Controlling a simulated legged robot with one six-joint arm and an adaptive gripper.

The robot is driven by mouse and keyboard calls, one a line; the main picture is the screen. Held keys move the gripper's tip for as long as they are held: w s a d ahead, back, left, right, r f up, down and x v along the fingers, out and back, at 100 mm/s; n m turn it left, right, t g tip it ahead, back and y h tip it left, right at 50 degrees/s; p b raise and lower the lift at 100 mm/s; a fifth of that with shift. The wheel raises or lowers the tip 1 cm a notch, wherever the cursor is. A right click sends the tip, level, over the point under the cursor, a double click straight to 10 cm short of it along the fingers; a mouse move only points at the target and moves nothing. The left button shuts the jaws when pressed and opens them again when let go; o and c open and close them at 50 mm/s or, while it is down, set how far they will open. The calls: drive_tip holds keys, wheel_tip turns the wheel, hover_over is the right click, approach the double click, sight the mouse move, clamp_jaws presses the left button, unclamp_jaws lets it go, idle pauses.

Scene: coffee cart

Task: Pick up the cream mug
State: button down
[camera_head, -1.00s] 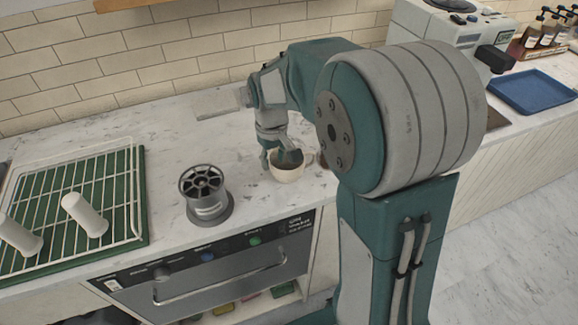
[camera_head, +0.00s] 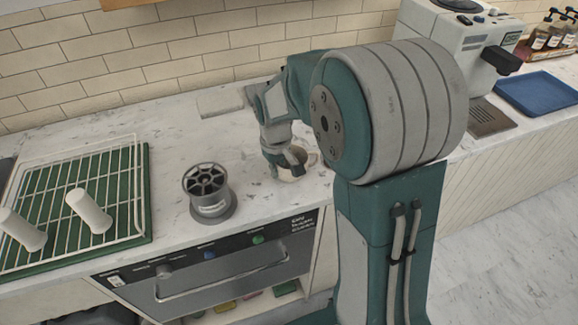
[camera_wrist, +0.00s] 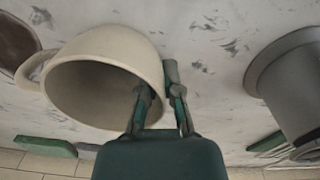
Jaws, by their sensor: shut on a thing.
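The cream mug (camera_head: 291,172) is on or just above the marble counter in the head view, partly hidden by my gripper (camera_head: 284,160). In the wrist view the mug (camera_wrist: 105,75) shows large, its mouth facing the camera and its handle at the left. My gripper (camera_wrist: 160,98) is shut on the mug's wall at the right, one finger inside the mouth and the other outside. I cannot tell from the frames whether the mug's base touches the counter.
A dark grey cylinder on a round base (camera_head: 208,190) stands left of the mug. A coffee machine (camera_head: 455,45) and a blue tray (camera_head: 540,91) are at the right. Bare marble (camera_head: 150,130) lies behind the cylinder.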

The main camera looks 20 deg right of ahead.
drive_tip(key=shift+r, duration=0.55)
wheel_tip(320, 180, up, 2)
drive_tip(key=shift+s+d+r, duration=0.1)
drive_tip(key=shift+s+r, duration=0.05)
drive_tip(key=shift+r, duration=0.1)
drive_tip(key=s+d+r, duration=0.7)
drive_tip(key=s+r, duration=0.2)
drive_tip(key=s, duration=0.2)
drive_tip(key=shift+s+d+r, duration=0.2)
drive_tip(key=shift+s+d, duration=0.05)
drive_tip(key=shift+w+f, duration=0.1)
